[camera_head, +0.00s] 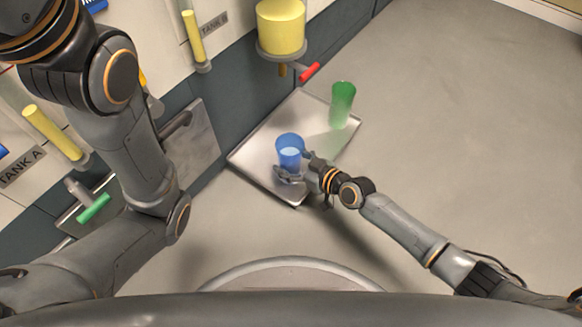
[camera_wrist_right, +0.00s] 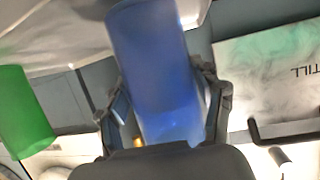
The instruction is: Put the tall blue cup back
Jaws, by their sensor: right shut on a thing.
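In the right wrist view the blue cup (camera_wrist_right: 155,65) stands between the two fingers of my right gripper (camera_wrist_right: 168,108). A green cup (camera_head: 342,102) stands at the tray's far right corner, and it shows at the left of the wrist view (camera_wrist_right: 24,112). My left arm crosses the left side, its gripper out of frame.
A yellow tank (camera_head: 281,27) with a red-handled tap (camera_head: 309,72) is on the wall beyond the tray. A green-handled tap (camera_head: 93,209) is at the lower left, near the TANK A label (camera_head: 22,167). The grey surface right of the tray is clear.

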